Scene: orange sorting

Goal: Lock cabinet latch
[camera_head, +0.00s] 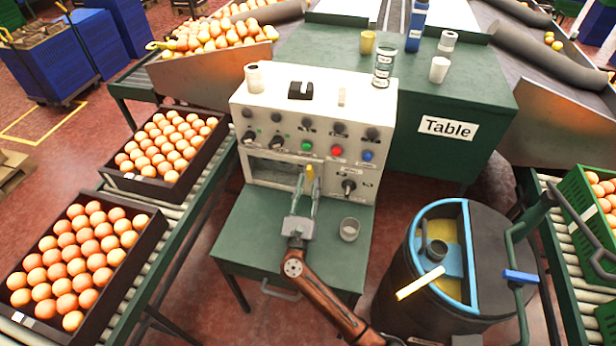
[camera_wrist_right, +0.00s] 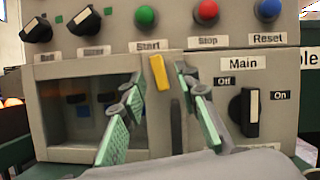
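The grey control cabinet (camera_head: 312,105) stands on a green bench. Its yellow latch handle (camera_head: 310,172) is on the front, at the right edge of a windowed compartment (camera_head: 270,170). In the right wrist view the latch handle (camera_wrist_right: 158,72) points nearly straight up, its top leaning slightly left. My right gripper (camera_head: 306,190) is open in front of the cabinet. In the right wrist view its fingers (camera_wrist_right: 160,92) stand on either side of the latch, with visible gaps and nothing held. My left gripper is not in view.
The Main switch (camera_wrist_right: 250,108) sits close right of the right finger. Start (camera_wrist_right: 146,16), Stop (camera_wrist_right: 207,10) and Reset (camera_wrist_right: 268,9) buttons are above. A cup (camera_head: 349,229) stands on the bench. Trays of oranges (camera_head: 165,192) are left; a dark barrel (camera_head: 400,265) is right.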

